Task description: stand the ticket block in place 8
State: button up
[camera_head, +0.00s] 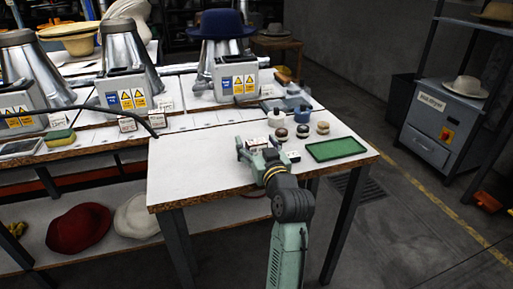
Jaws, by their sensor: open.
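My gripper (257,149) is open, low over the white table (194,178), left of the small round pots. A small pale block with dark marks, seemingly a ticket block (258,142), shows at the fingertips. I cannot tell whether the fingers touch it. Similar white printed blocks stand on the bench at the left: one (128,124) near the bench's front edge and one (157,120) beside it. A further one (165,103) seems to stand behind these. Place numbers are too small to read, so I cannot tell which is place 8.
A green tray (335,149) lies at the table's right. Metal hat presses, one under a blue hat (222,24), line the back. A black cable (85,108) crosses the left bench.

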jog(key=shift+c, duration=0.2)
jog(key=c, duration=1.3)
jog(key=shift+w+r, duration=0.1)
jog(key=shift+r, duration=0.05)
